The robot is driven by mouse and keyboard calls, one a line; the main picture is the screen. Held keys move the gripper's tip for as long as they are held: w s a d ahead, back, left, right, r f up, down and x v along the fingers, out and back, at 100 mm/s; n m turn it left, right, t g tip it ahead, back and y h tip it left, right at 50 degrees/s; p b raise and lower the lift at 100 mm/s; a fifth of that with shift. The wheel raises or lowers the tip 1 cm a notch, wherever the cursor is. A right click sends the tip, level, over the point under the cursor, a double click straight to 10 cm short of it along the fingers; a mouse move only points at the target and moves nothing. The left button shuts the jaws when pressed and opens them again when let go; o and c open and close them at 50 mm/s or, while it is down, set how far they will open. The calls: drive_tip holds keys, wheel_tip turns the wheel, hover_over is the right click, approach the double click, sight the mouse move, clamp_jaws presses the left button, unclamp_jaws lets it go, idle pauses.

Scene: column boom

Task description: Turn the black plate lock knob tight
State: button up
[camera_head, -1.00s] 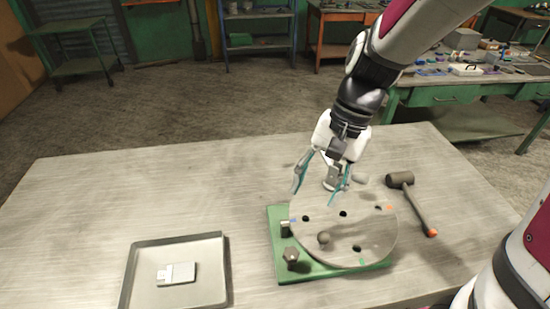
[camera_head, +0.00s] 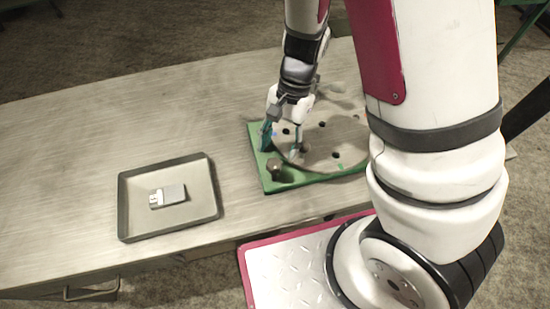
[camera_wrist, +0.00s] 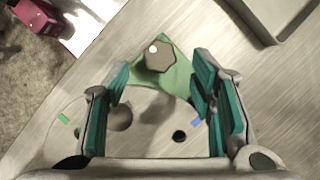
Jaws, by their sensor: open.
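A dark, many-sided knob (camera_head: 274,166) stands on the near left corner of the green base (camera_head: 310,182). In the wrist view the knob (camera_wrist: 160,57) lies ahead, between the lines of the fingers and just past their tips. The grey round plate (camera_head: 335,140) with holes lies on the base. A ball-shaped handle on it shows beside the left finger in the wrist view (camera_wrist: 120,117). My gripper (camera_head: 281,142) is open and empty over the plate's left edge, apart from the knob. Its fingers partly hide that edge; my arm hides the plate's right side.
A shallow metal tray (camera_head: 128,208) holding a small grey, white-ended object (camera_head: 168,195) is at the left of the table (camera_head: 80,140). The table between tray and base is clear. The hammer seen earlier is hidden behind my arm.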

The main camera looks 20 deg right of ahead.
sight(275, 163)
drive_tip(key=shift+x, duration=2.5)
drive_tip(key=c, duration=1.1)
